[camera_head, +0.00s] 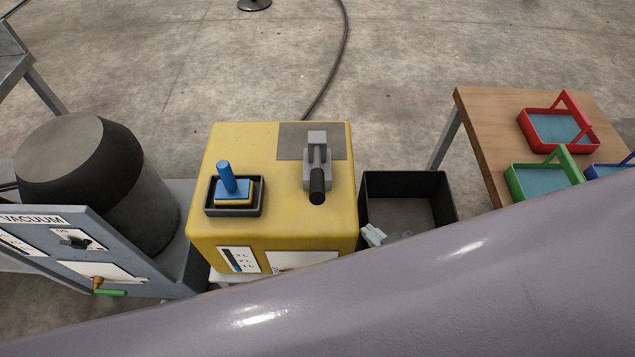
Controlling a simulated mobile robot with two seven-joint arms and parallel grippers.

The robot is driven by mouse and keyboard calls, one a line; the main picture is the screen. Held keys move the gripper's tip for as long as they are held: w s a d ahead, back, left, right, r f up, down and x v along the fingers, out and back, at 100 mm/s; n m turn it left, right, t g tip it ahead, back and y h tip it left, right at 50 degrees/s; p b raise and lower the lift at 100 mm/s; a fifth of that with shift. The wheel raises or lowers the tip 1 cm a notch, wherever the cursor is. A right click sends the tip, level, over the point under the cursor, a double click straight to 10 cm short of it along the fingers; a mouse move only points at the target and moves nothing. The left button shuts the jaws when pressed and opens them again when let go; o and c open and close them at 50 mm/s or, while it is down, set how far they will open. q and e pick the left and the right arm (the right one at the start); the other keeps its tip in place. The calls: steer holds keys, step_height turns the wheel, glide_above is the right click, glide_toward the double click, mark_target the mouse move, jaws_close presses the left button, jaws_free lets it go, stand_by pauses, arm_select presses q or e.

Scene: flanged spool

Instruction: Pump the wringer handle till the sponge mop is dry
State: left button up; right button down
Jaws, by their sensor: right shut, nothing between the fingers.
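The sponge mop (234,187), with a blue upright handle, a blue plate and a yellow sponge edge, sits in a dark tray (210,209) on top of the yellow wringer box (270,222). The wringer handle (317,182) is a grey lever with a black grip; it leans toward me from a grey bracket on the box's right side. The light grey tip of my right gripper (373,235) shows at the near left corner of the black bin, apart from the handle; it is shut and empty. The rest is hidden behind my arm. My left gripper is not in view.
The open black bin (447,190) stands right of the box. A wooden table (480,128) with red, green and blue trays is at the right. A vacuum unit (60,248) with a dark drum is at the left. My large grey arm link covers the lower foreground.

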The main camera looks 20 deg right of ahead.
steer(key=w+a+r+n+t+y+b, duration=0.1)
steer(key=w+a+r+n+t+y, duration=0.2)
steer(key=r, duration=0.4)
steer(key=w+a+r+n+t+y, duration=0.1)
steer(key=w+a+r+n+y, duration=0.25)
steer(key=r+n, duration=0.3)
steer(key=w+a+r+n+t+y+b, duration=0.1)
steer(key=w+a+r+n+t+y, duration=0.2)
steer(key=r, duration=0.4)
steer(key=s+a+r+n+g+y, duration=0.2)
steer(key=a+r+n+g+y, duration=0.5)
steer(key=n, duration=0.5)
steer(key=s+a+f+n+g+h+b, duration=0.1)
steer(key=s+a+n+g, duration=0.15)
steer(key=n+g, duration=0.65)
steer(key=s+a+f+n+g+h+b, duration=0.1)
steer(key=s+n+g, duration=0.3)
steer(key=n+g, duration=0.45)
steer(key=w+d+f+n+t+h, duration=0.2)
steer(key=w+d+f+n+h, duration=0.1)
steer(key=d+h, duration=0.4)
steer(key=w+d+f+n+t+h+b, duration=0.1)
steer(key=w+d+f+n+t+h, duration=0.2)
steer(key=d+h, duration=0.4)
steer(key=shift+w+d+f+n+t+b, duration=0.15)
steer(key=shift+w+d+n+t+b, duration=0.15)
steer(key=shift+w+n, duration=0.55)
